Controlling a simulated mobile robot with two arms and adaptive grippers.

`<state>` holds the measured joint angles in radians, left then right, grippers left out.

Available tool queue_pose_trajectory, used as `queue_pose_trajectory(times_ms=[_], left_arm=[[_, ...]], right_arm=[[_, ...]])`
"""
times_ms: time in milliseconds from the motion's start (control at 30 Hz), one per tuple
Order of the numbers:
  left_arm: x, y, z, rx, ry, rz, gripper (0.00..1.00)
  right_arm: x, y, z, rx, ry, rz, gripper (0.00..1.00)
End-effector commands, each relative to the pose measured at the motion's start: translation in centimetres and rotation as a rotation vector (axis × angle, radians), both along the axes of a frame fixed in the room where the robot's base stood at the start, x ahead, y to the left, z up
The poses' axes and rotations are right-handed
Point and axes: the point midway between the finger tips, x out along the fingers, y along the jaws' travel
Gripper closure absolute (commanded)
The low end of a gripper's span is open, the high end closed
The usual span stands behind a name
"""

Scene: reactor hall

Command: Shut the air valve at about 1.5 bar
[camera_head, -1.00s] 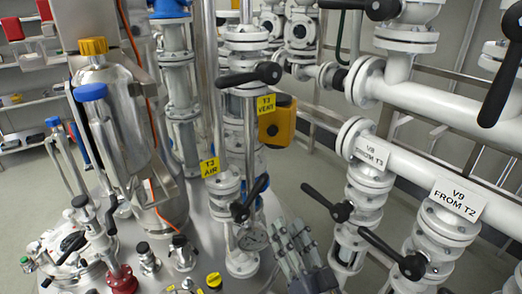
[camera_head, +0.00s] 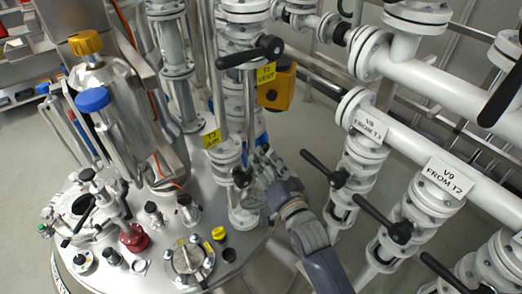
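The air valve (camera_head: 242,178) is on a vertical white pipe, beside the yellow "T3 AIR" label (camera_head: 212,138). Its dark hub shows, but most of its handle is hidden by my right gripper. The round pressure gauge (camera_head: 251,199) sits just below the valve, partly covered by the gripper; its needle is too small to read. My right gripper (camera_head: 262,162) is at the valve, over the right side of its handle. Whether its fingers touch or hold the handle cannot be told. My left gripper is not in view.
The "T3 VENT" valve handle (camera_head: 249,52) juts out above. To the right, the V8 handle (camera_head: 325,168) and V9 handle (camera_head: 384,219) stick out near my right arm. The steel vessel lid (camera_head: 195,215) carries several fittings.

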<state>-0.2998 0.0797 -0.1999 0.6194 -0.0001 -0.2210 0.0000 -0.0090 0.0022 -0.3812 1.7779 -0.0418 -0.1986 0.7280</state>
Motion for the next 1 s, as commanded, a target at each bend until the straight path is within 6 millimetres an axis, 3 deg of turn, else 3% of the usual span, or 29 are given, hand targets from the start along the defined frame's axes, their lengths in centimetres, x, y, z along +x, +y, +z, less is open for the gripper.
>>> queue_pose_trajectory(times_ms=[233,633,800,1000], left_arm=[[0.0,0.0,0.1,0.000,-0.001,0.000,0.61],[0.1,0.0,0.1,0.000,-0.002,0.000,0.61],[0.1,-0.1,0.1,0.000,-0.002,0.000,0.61],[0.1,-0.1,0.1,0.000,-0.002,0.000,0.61]], right_arm=[[2.9,1.2,0.1,-0.001,-0.002,0.000,0.61],[3.6,1.4,0.0,-0.001,-0.001,0.001,0.61],[3.6,1.4,0.0,-0.001,-0.001,0.001,0.97],[3.6,1.4,0.0,0.000,0.000,0.000,1.00]])
